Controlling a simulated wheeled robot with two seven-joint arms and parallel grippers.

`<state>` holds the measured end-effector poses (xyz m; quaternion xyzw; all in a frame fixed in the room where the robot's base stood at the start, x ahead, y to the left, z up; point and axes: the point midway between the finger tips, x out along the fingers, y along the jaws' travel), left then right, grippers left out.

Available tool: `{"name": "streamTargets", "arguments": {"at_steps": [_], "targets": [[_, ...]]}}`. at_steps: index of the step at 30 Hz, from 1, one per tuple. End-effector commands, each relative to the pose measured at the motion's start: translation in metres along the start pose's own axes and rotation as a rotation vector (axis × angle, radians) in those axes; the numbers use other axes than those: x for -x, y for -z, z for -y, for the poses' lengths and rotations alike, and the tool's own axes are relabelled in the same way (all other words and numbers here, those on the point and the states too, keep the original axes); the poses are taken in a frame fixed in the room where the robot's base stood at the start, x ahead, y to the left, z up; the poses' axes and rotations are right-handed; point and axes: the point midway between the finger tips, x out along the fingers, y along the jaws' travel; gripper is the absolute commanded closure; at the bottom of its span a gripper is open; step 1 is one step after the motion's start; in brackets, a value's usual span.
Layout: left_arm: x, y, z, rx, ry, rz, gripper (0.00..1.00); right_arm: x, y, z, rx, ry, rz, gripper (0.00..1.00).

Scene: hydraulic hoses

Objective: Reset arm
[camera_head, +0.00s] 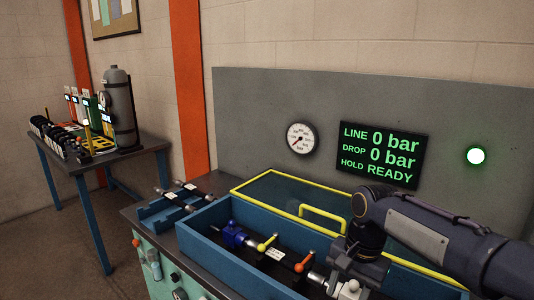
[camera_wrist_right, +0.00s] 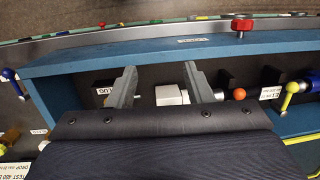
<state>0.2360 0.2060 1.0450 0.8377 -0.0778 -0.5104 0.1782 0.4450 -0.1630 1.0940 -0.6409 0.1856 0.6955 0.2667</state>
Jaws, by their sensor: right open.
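My right arm (camera_head: 420,235) comes in from the right in the head view and reaches down over the blue trough (camera_head: 205,216). In the right wrist view my right gripper (camera_wrist_right: 159,78) is open, its two grey fingers apart. A silver fitting (camera_wrist_right: 168,95) shows in the gap between the fingers; I cannot tell whether they touch it. In the head view the fingertips are hidden behind the wrist. My left gripper is not in view.
The trough holds a blue valve block (camera_head: 233,236), a yellow lever (camera_head: 267,243) and an orange-knobbed lever (camera_head: 304,262). A yellow-edged guard (camera_head: 283,190) stands behind. The display (camera_head: 380,155) reads LINE 0 bar, DROP 0 bar, HOLD READY.

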Motion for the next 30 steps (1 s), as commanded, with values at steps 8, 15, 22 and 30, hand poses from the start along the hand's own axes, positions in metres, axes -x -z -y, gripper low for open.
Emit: {"name": "streamTargets", "arguments": {"at_steps": [8, 15, 22, 30], "targets": [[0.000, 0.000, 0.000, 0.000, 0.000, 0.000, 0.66, 0.008, -0.052, -0.099, 0.236, 0.262, -0.093, 0.54], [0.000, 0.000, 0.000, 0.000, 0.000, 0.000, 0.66, -0.024, -0.110, -0.151, 0.435, 0.384, -0.298, 0.54], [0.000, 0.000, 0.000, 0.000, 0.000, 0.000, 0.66, -0.049, -0.133, -0.165, 0.522, 0.397, -0.408, 0.54], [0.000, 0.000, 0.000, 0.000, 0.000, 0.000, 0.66, -0.051, -0.135, -0.165, 0.530, 0.396, -0.416, 0.54]]}}
